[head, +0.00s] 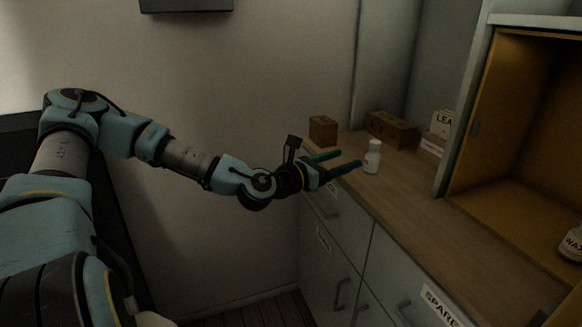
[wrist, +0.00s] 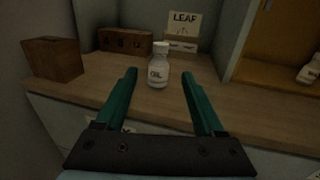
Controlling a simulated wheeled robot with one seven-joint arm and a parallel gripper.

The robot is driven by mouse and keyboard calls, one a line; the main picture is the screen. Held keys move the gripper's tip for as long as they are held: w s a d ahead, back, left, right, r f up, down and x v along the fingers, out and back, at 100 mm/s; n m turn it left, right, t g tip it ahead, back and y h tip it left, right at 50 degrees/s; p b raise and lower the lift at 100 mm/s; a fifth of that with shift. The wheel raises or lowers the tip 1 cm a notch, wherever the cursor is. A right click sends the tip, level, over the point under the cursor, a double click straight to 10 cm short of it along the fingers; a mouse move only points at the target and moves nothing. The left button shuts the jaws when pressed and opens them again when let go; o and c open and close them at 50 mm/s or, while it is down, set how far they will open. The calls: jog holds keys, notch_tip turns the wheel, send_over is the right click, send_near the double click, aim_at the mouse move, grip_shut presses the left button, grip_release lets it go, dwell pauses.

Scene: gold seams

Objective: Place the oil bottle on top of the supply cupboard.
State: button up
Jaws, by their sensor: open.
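The oil bottle (head: 372,157) is small and white with a white cap. It stands upright on the wooden counter. In the wrist view the oil bottle (wrist: 158,66) shows an "OIL" label and sits just beyond the space between the fingertips. My gripper (head: 349,159) is open and empty, level with the counter's edge and pointing at the bottle. In the wrist view my gripper (wrist: 158,74) has its green fingers spread to either side of the bottle, touching nothing that I can see. I cannot tell which unit is the supply cupboard; an open ochre-lined cupboard (head: 466,115) stands at the right.
The counter (head: 420,215) has drawers below and free room along its front. A small brown block (head: 322,130), a longer brown box (head: 392,130) and a "LEAF" card (head: 443,122) stand at the back. A "WAX" bottle (head: 571,243) is inside the open cupboard.

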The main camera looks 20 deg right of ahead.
jog(key=f+m+y, duration=0.1)
jog(key=f, duration=0.1)
jog(key=s+a+f+m+g+y, duration=0.1)
jog(key=f+m, duration=0.1)
jog(key=a+f+m+g, duration=0.1)
jog(key=shift+s+a+f+m+y, duration=0.2)
jog(key=shift+s+f+m+y, duration=0.1)
jog(key=shift+s+f+y, duration=0.1)
jog(key=w+a+f+m+y, duration=0.1)
jog(key=a+f+m+y, duration=0.6)
jog(key=a, duration=0.5)
jog(key=w+a+m+y, duration=0.2)
jog(key=a+m, duration=0.1)
jog(key=a, duration=0.4)
jog(key=w+a+m+y, duration=0.2)
jog(key=a+y, duration=0.1)
jog(key=a, duration=0.4)
jog(key=s+a+r+m+y, duration=0.2)
jog(key=s+a+r+m, duration=0.2)
jog(key=a+r, duration=0.8)
jog(key=a, duration=0.4)
jog(key=shift+y, duration=0.4)
jog(key=shift+c, duration=0.4)
